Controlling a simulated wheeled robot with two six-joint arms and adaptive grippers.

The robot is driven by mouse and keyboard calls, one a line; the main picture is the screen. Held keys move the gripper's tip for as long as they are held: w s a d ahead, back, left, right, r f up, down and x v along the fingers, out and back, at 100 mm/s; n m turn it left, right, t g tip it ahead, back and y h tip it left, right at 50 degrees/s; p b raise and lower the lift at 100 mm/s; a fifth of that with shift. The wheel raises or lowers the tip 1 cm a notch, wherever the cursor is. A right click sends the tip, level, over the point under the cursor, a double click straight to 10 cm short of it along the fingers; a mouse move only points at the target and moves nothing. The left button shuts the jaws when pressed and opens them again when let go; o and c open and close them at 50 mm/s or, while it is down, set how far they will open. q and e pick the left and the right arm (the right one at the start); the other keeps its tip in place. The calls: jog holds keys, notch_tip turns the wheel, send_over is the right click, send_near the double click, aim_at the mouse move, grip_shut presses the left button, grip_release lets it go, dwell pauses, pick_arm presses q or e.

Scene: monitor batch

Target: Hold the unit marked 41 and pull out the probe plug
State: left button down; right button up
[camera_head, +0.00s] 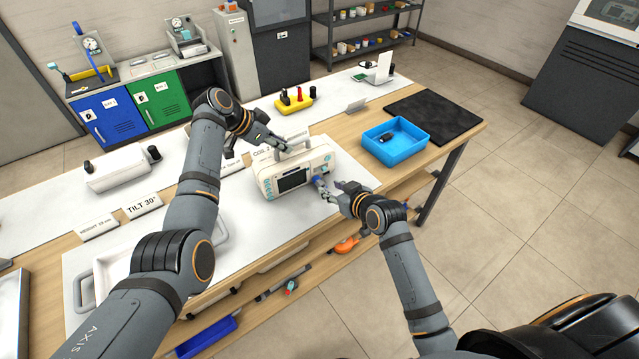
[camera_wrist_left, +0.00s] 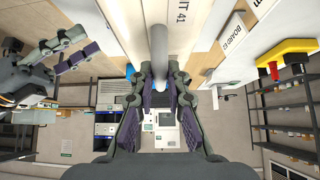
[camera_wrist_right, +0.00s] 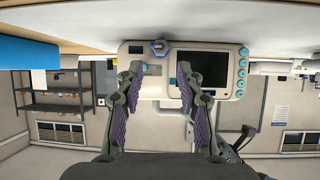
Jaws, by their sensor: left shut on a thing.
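The white monitor unit (camera_head: 322,158) stands on the bench, its dark screen (camera_wrist_right: 208,68) facing my right arm. Lettering ending in "41" (camera_wrist_left: 181,18) shows beside its grey top handle (camera_wrist_left: 178,45). My left gripper (camera_head: 284,148) is shut on the handle; in the left wrist view its fingers (camera_wrist_left: 160,72) are either side of it. The blue probe plug (camera_head: 318,181) sits on the unit's front; it also shows in the right wrist view (camera_wrist_right: 159,47). My right gripper (camera_head: 332,191) is open just in front of the plug, its fingers (camera_wrist_right: 158,68) apart and empty.
A blue tray (camera_head: 417,153) with a dark item lies right of the unit, before a black mat (camera_head: 455,118). A yellow holder (camera_head: 285,108) with plugs stands behind. Another white device (camera_head: 115,175) and a white tray (camera_head: 110,270) are at left.

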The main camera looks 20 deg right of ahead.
aim_at(322, 184)
jog(key=x, duration=0.7)
jog(key=shift+s, duration=0.1)
grip_shut()
